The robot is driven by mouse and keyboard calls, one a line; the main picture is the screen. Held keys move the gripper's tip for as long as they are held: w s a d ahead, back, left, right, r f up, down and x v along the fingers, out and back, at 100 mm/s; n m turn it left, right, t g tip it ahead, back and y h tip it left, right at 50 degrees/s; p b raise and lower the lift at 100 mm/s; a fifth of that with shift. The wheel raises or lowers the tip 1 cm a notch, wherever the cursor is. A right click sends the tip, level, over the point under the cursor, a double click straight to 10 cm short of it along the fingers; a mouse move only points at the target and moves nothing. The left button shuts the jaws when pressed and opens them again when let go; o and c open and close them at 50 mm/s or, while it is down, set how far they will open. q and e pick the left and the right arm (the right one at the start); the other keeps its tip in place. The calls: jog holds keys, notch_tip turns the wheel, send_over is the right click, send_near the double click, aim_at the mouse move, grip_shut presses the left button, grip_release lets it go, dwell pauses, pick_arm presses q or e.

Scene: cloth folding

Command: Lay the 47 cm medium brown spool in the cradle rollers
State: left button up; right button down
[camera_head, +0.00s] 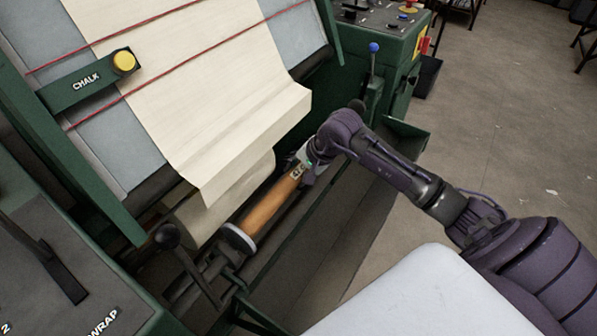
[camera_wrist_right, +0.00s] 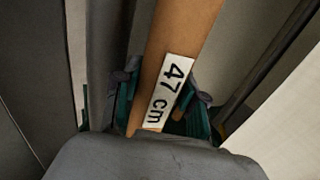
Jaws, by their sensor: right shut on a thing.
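The medium brown spool (camera_head: 270,207) lies slantwise low in front of the green machine, its near end at a pale round disc (camera_head: 238,238). Its white label reads 47 cm in the right wrist view (camera_wrist_right: 168,92). My right gripper (camera_head: 306,168) is shut on the spool near its far, labelled end; green finger parts (camera_wrist_right: 160,107) flank the tube in the wrist view. Dark parallel rods, apparently the cradle rollers (camera_head: 187,287), show at the spool's near end. I cannot tell whether the spool rests on them. My left gripper is not in view.
Cream cloth (camera_head: 190,90) hangs down the machine to a cloth roll (camera_head: 225,200) beside the spool. A control box (camera_head: 385,35) is at the back.

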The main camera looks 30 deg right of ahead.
jog(key=shift+f, duration=0.15)
jog(key=c, duration=0.6)
grip_release()
jog(key=shift+o, duration=0.2)
jog(key=v, duration=1.2)
